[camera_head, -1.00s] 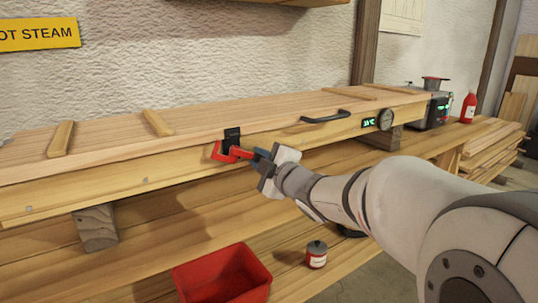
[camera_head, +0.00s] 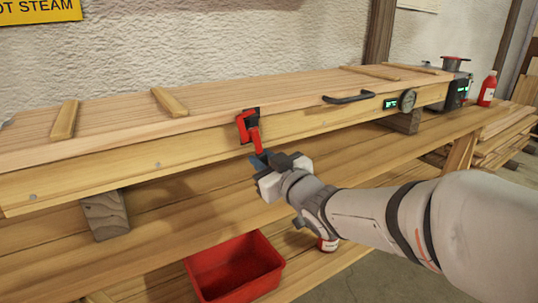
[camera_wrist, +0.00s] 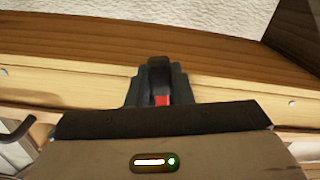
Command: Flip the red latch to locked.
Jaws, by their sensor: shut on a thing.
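The red latch (camera_head: 250,132) is on the front face of the long wooden steam box (camera_head: 330,120), near its lid edge. Its red loop now stands up over the dark plate (camera_head: 253,112), and its red handle slopes down from it toward my gripper. My gripper (camera_head: 260,158) is shut on the lower end of the handle, below the lid seam. In the wrist view, the dark fingers (camera_wrist: 160,70) meet, with a sliver of the red latch (camera_wrist: 162,100) between them. The fingers and gripper body hide most of the latch there.
A red bin (camera_head: 235,268) and a partly hidden small can (camera_head: 328,244) are below. A red bottle (camera_head: 488,88) stands at far right.

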